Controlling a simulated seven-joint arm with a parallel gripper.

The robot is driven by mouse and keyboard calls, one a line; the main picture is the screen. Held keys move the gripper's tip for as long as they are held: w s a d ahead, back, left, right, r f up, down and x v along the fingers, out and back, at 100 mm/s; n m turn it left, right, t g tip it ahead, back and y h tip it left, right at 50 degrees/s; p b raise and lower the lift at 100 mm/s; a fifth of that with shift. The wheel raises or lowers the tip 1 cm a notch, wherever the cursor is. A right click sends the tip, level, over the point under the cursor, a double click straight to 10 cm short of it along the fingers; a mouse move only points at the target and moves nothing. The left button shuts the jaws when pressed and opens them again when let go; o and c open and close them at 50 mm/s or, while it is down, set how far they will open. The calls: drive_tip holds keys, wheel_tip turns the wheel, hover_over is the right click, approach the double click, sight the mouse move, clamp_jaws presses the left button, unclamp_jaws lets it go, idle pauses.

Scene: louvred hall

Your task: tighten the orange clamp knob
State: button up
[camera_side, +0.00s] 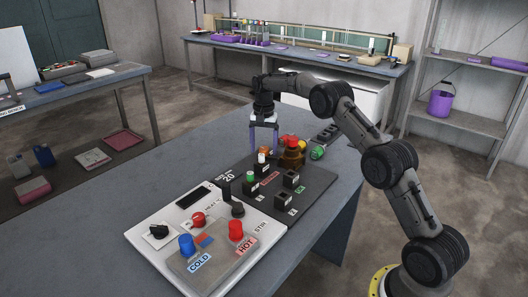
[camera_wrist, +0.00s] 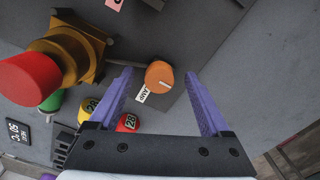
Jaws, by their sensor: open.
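The orange clamp knob (camera_wrist: 159,76) is a small round cap with a pale line across its face. It sits on the dark panel beside a small white label (camera_wrist: 142,95), seen in the wrist view. In the side view the orange knob (camera_side: 265,149) shows low between the purple fingers. My gripper (camera_side: 265,150) points down over the far end of the panel. In the wrist view my gripper's purple fingers (camera_wrist: 158,78) stand apart on either side of the knob, with gaps on both sides. I cannot tell how far above it the fingertips are.
A brass fitting with a red top (camera_side: 291,155) stands close beside the knob; it also fills the left of the wrist view (camera_wrist: 75,45). Black blocks (camera_side: 283,200) and a white control panel (camera_side: 165,228) with blue and red knobs lie nearer. The table's left part is bare.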

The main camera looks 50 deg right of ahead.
sight(264, 149)
drive_tip(key=shift+r, duration=2.65)
